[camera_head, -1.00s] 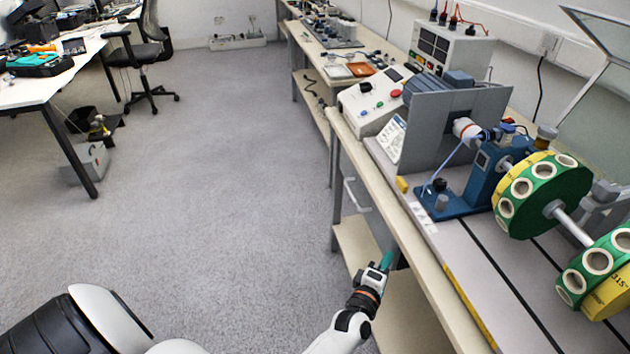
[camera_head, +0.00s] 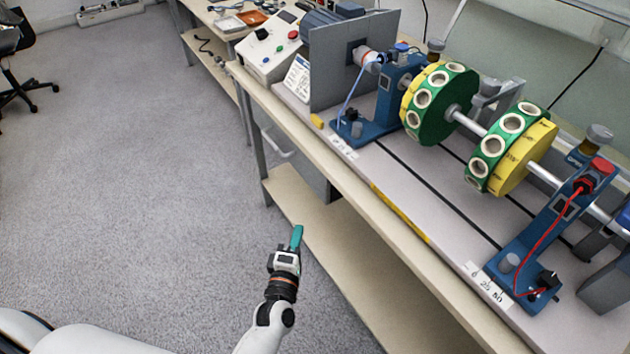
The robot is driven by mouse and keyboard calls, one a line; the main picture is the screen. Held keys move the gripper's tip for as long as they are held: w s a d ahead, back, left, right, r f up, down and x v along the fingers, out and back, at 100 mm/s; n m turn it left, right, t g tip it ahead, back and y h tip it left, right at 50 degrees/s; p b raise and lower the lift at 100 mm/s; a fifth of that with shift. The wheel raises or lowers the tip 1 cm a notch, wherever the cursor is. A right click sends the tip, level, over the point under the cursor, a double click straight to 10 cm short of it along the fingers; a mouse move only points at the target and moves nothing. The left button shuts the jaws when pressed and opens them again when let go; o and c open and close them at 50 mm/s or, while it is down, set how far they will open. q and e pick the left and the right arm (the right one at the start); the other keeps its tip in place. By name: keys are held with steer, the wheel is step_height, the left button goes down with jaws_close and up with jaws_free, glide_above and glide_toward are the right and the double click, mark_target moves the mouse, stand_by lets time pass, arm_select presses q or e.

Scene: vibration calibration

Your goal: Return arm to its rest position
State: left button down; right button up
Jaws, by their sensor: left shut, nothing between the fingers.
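My left gripper (camera_head: 297,238) is in the lower middle of the head view, with teal fingers closed together and nothing seen between them. Its white forearm comes up from the bottom edge. The gripper hangs in front of the workbench's left edge, beside the lower shelf (camera_head: 345,262) in the picture, apart from the rig on top. My right gripper is not in view.
The workbench (camera_head: 300,130) carries a rotor rig with two green and yellow discs (camera_head: 440,105) (camera_head: 510,150), blue bearing stands (camera_head: 530,250) and a control box (camera_head: 270,45). An office chair (camera_head: 20,60) stands far left. The grey floor (camera_head: 130,170) is clear.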

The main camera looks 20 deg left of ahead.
arm_select(q)
steer(key=shift+s+f, duration=0.1)
steer(key=s+d+f+m+g+h+p, duration=0.1)
steer(key=s+f+m+g+h+p, duration=0.1)
steer(key=s+f+m+g, duration=0.75)
steer(key=s+d+f+m+h+p, duration=0.1)
steer(key=s+f+m+p, duration=0.15)
steer(key=s+f, duration=0.75)
steer(key=s+a+f+m+g, duration=0.2)
steer(key=s+a+f+m, duration=0.1)
steer(key=s, duration=0.3)
steer(key=s+a+f+m+g+y+p, duration=0.1)
steer(key=s+a+f+m+g, duration=0.1)
steer(key=s+f, duration=0.3)
steer(key=s+a+f+m+g+p, duration=0.1)
steer(key=s+a+f+m+g, duration=0.2)
steer(key=s, duration=0.6)
step_height(320, 180, down, 2)
steer(key=shift+a+m, duration=0.35)
steer(key=shift+m, duration=0.35)
steer(key=shift+g, duration=0.25)
